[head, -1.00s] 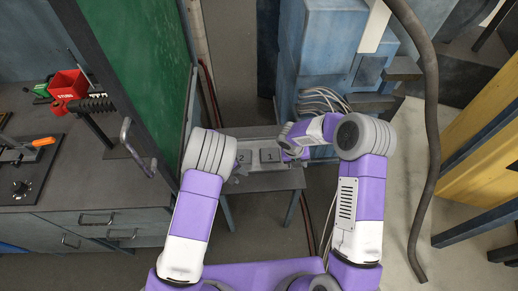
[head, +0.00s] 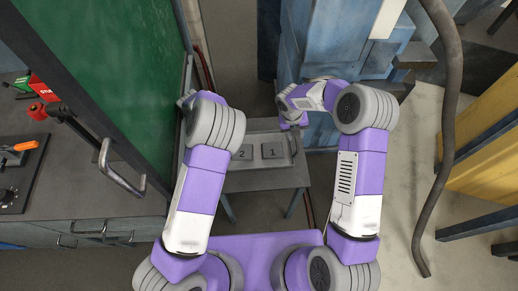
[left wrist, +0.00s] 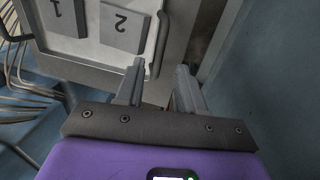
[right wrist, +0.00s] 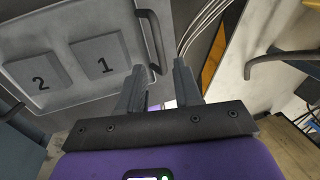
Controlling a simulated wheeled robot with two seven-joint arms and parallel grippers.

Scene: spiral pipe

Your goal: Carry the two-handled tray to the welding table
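The grey two-handled tray (head: 262,139) lies on a small grey table, with flat plates marked 2 (head: 243,152) and 1 (head: 275,150) on it. In the left wrist view, my left gripper (left wrist: 160,76) is open and empty, with one tray handle (left wrist: 159,42) ahead of the gap between its fingertips. In the right wrist view, my right gripper (right wrist: 158,76) is open and empty, with the other handle (right wrist: 153,42) ahead of its gap. Neither gripper visibly holds a handle. The left fingers are hidden in the head view.
A bench (head: 70,190) with tools and a green panel (head: 120,70) stand at the left. A blue machine (head: 330,45) stands behind the tray's right side. A thick hose (head: 447,130) and yellow structure (head: 490,135) are at the right. Open floor shows at the right.

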